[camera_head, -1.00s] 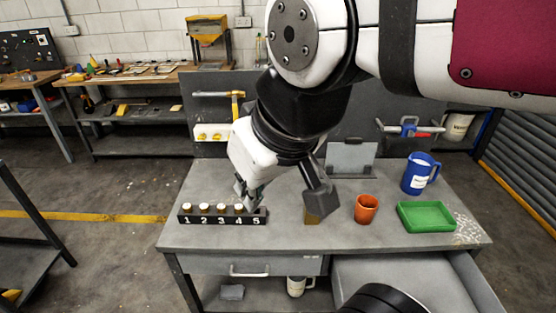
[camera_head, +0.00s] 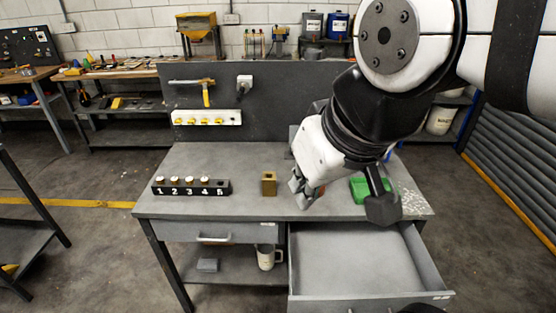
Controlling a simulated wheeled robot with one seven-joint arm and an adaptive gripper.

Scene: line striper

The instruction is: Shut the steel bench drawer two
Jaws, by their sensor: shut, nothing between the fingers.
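The steel bench (camera_head: 245,206) stands in front of me with two drawers side by side under its top. The right drawer (camera_head: 360,262) is pulled far out toward me, and its inside looks empty. The left drawer (camera_head: 245,233) is shut, with a pale bar handle. I cannot read a number on either drawer. My gripper (camera_head: 305,202) is shut and empty, above the bench top near its front edge, behind the open drawer. The arm hides part of the bench's back right.
A numbered block (camera_head: 191,187) with several white-topped pieces stands at the left. A small brass block (camera_head: 269,184) is left of my gripper. A green tray (camera_head: 358,188) is partly hidden by the arm. A white mug (camera_head: 266,257) stands on the lower shelf.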

